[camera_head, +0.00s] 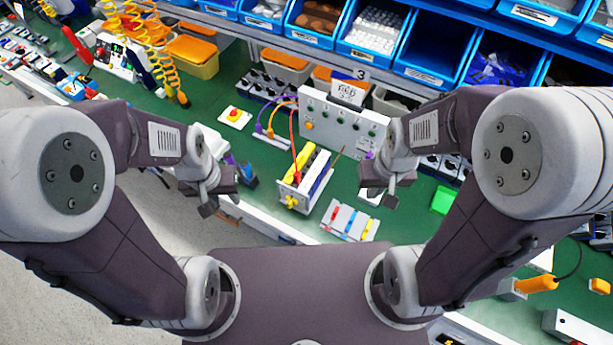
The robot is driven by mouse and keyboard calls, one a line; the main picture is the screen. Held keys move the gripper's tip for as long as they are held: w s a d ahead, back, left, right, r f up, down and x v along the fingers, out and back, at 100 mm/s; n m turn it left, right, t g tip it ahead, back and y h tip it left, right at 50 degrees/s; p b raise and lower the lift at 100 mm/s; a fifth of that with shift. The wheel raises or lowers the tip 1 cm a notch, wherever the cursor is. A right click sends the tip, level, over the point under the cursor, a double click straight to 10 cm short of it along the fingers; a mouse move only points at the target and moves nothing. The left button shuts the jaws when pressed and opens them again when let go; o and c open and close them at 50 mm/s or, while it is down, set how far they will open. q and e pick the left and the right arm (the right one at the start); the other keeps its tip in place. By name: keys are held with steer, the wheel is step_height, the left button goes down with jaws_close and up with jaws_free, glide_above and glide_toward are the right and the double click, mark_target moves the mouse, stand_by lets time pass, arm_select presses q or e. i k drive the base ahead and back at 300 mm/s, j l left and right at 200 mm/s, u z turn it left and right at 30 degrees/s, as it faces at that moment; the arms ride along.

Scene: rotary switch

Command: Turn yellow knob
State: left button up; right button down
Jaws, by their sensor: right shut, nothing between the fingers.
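The yellow knob (291,201) is on the near end of a small box-shaped switch unit (305,180) with yellow and dark strips along its top. The unit stands near the front edge of the green bench. My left gripper (219,204) is to the left of the knob, apart from it, and I cannot tell whether its fingers are open. My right gripper (378,197) is to the right of the knob, shut and empty, not touching the unit.
A grey panel (342,124) with wires and a card stands behind the unit. A white plate with coloured switches (349,221) lies to its right front. A red button box (234,117) sits at back left. Blue bins (435,45) line the back. Green bench surface (262,160) shows between items.

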mark_target(290, 201)
steer(key=k+j+u, duration=0.1)
steer(key=k+u, duration=0.25)
steer(key=k+j+u, duration=0.2)
steer(key=u, duration=0.15)
steer(key=l, duration=0.2)
